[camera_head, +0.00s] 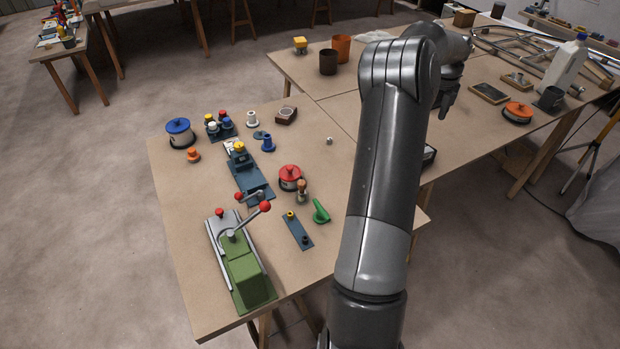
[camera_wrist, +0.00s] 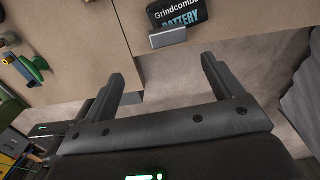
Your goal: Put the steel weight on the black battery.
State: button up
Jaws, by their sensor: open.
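The black battery (camera_wrist: 182,14), lettered "Grindcombe BATTERY", lies near the table edge at the top of the wrist view. In the head view only a part of the black battery (camera_head: 430,154) shows beside my arm. A grey, metal-looking block (camera_wrist: 168,38) is at the battery's near side; I cannot tell whether it touches it. A small silvery piece (camera_head: 329,141) stands alone on the near table. I cannot tell for sure which of these is the steel weight. My gripper (camera_wrist: 166,62) is open and empty, its fingers apart below the block; it also shows in the head view (camera_head: 446,112).
The near table (camera_head: 340,197) holds a green-based lever tool (camera_head: 241,270), a red-lidded pot (camera_head: 290,177) and a blue-lidded pot (camera_head: 180,133). On the far table are an orange-lidded pot (camera_head: 517,113) and a white jug (camera_head: 563,68). Bare board surrounds the silvery piece.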

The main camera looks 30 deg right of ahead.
jog(key=a+r+n+t, duration=0.1)
jog(key=a+r+n, duration=0.45)
jog(key=a, duration=0.45)
jog(key=a+r+n+t, duration=0.1)
jog(key=a+r+n, duration=0.4)
jog(key=a, duration=0.6)
jog(key=a+r+n+t, duration=0.1)
jog(key=a+r+n, duration=0.4)
jog(key=a, duration=0.5)
jog(key=s+a+f+n+t, duration=0.1)
jog(key=s+a+f+n, duration=0.1)
jog(key=s+a+n, duration=0.6)
jog(key=s+a+f+n+t, duration=0.1)
jog(key=s+a+n, duration=0.8)
jog(key=a+n, duration=0.3)
jog(key=a, duration=0.3)
jog(key=shift+s+f, duration=0.2)
jog(key=shift+f, duration=0.15)
